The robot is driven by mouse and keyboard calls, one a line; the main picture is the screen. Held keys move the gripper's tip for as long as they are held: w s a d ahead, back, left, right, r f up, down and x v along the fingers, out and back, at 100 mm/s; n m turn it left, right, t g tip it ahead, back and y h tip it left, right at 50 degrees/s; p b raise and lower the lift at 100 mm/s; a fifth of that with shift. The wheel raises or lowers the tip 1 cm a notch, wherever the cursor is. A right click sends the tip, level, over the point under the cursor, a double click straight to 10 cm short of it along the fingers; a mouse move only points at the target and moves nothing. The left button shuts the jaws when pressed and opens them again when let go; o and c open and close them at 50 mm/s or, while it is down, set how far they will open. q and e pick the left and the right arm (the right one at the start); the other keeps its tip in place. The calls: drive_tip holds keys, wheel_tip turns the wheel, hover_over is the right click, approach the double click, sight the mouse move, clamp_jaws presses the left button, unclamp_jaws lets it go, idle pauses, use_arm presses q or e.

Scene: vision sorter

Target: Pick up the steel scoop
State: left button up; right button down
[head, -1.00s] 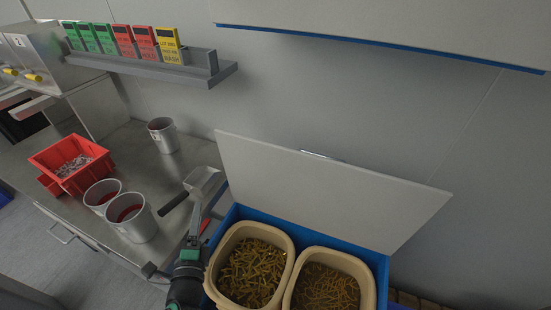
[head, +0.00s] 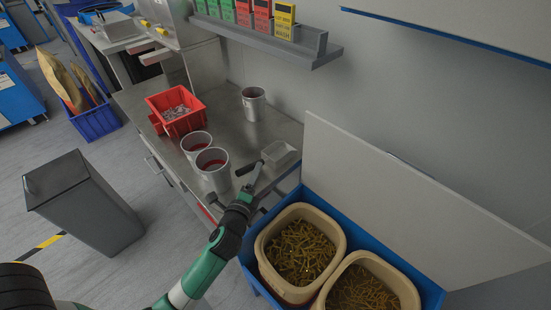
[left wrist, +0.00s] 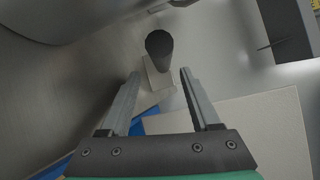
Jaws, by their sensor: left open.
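The steel scoop (head: 280,154) lies on the steel counter (head: 226,108), its dark handle (head: 248,168) pointing to the lower left. My left gripper (head: 252,188) is close to the handle, on its near side. In the left wrist view the dark handle (left wrist: 160,45) appears just past the open fingertips (left wrist: 160,74), with the scoop's pale pan (left wrist: 159,80) partly between the fingers. The gripper is empty; I cannot tell its exact height above the scoop. My right gripper is out of view.
Two metal cups (head: 212,166) (head: 196,142) stand left of the scoop, and another cup (head: 253,108) stands behind. A red bin (head: 176,122) is farther left.

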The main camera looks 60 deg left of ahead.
sight(265, 159)
use_arm(q)
drive_tip(key=b+x, duration=0.1)
drive_tip(key=x, duration=0.3)
drive_tip(key=shift+w+a+r, duration=0.15)
drive_tip(key=shift+w, duration=0.05)
clamp_jaws()
